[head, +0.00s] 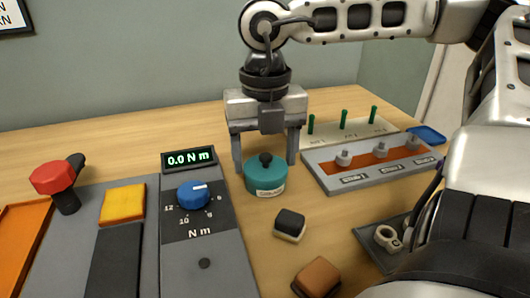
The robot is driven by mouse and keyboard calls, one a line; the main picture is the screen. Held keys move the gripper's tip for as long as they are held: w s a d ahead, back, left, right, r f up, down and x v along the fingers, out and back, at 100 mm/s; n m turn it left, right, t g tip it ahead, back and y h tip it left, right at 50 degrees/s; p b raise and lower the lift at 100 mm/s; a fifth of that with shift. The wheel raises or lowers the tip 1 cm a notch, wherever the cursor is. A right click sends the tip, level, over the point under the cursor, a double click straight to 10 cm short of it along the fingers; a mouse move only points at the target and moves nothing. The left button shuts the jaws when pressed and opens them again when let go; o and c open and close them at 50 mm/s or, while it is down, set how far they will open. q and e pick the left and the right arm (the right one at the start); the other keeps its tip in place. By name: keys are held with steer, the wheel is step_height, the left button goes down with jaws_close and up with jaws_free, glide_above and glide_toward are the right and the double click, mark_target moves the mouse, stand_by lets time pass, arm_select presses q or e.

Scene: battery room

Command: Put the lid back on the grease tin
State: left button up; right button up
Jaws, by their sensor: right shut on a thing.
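The teal grease tin (264,186) stands on the wooden table right of the torque panel, with a pale label on its front. The finger contact is hard to see. My left gripper is not in view.
The torque panel (204,240) with a blue dial (194,194) reads 0.0 N m. A dark-topped block (290,223) and a brown block (317,277) lie in front of the tin. A grey terminal tray (330,180) is to the right, with green pegs (343,119) behind.

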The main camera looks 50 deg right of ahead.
stand_by(0.8)
steer(key=o, duration=1.2)
steer(key=shift+c, duration=0.2)
steer(key=shift+r+p, duration=2)
steer(key=shift+r, duration=1.55)
jaws_close()
